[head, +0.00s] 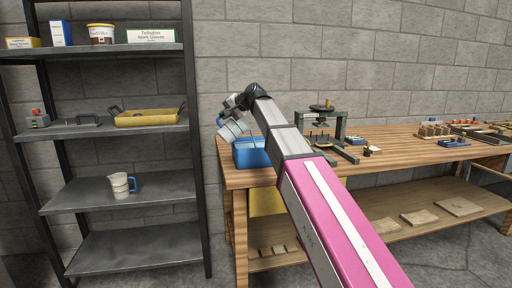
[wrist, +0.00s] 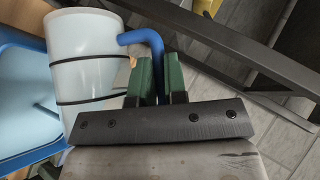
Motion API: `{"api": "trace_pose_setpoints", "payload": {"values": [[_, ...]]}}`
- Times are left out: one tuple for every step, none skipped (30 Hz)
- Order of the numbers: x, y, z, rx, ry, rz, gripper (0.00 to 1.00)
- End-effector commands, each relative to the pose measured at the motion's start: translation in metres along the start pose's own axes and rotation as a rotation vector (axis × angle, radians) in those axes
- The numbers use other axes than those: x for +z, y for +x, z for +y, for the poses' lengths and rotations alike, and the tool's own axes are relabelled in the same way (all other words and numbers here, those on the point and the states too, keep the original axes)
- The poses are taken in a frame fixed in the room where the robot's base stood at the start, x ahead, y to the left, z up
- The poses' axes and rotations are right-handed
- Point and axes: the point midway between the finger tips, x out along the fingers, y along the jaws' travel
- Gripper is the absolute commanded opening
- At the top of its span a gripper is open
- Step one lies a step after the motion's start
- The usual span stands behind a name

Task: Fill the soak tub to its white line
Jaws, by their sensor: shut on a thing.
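My gripper (wrist: 160,75) is shut on the blue handle (wrist: 147,38) of a whitish jug (wrist: 88,62) with dark bands around it. In the head view the held jug (head: 233,130) is tilted above the left side of the blue soak tub (head: 252,155). The tub stands on the left end of the workbench and is partly hidden by my arm. Part of the blue tub (wrist: 20,105) also shows beside and below the jug in the wrist view. The white line, the water level and any pouring stream cannot be made out.
A second jug (head: 121,186) with a blue handle stands on the shelf rack at left. A yellow tray (head: 150,117) sits one shelf higher. A dark press (head: 322,125) stands right of the tub on the workbench (head: 390,137). Small wooden pieces lie farther right.

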Motion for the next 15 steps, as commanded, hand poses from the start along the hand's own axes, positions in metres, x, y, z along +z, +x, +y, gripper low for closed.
{"api": "trace_pose_setpoints", "payload": {"values": [[-0.0006, -0.0003, -0.0001, -0.003, 0.002, 0.0, 0.0], [-0.0008, -0.0004, 0.0, -0.004, 0.003, 0.0, 0.0], [-0.001, -0.0006, 0.0001, -0.006, 0.005, 0.0, 0.0], [-0.0011, -0.0007, 0.0002, -0.007, 0.006, -0.001, 0.0], [-0.0013, -0.0008, 0.0004, -0.008, 0.008, -0.001, 0.0], [-0.0015, -0.001, 0.0005, -0.01, 0.01, -0.002, 0.0], [-0.0016, -0.0011, 0.0005, -0.011, 0.011, -0.002, 0.0], [-0.0017, -0.0013, 0.0006, -0.013, 0.012, -0.002, 0.0], [-0.0019, -0.0014, 0.0008, -0.015, 0.014, -0.003, 0.0], [-0.002, -0.0015, 0.0008, -0.016, 0.016, -0.003, 0.0], [-0.0022, -0.0016, 0.0008, -0.018, 0.017, -0.004, 0.0], [-0.0023, -0.0018, 0.0009, -0.02, 0.019, -0.004, 0.0], [-0.0025, -0.0019, 0.001, -0.021, 0.02, -0.005, 0.0], [-0.0026, -0.002, 0.001, -0.022, 0.022, -0.005, 0.0], [-0.0028, -0.0022, 0.0012, -0.024, 0.024, -0.006, 0.0]]}}
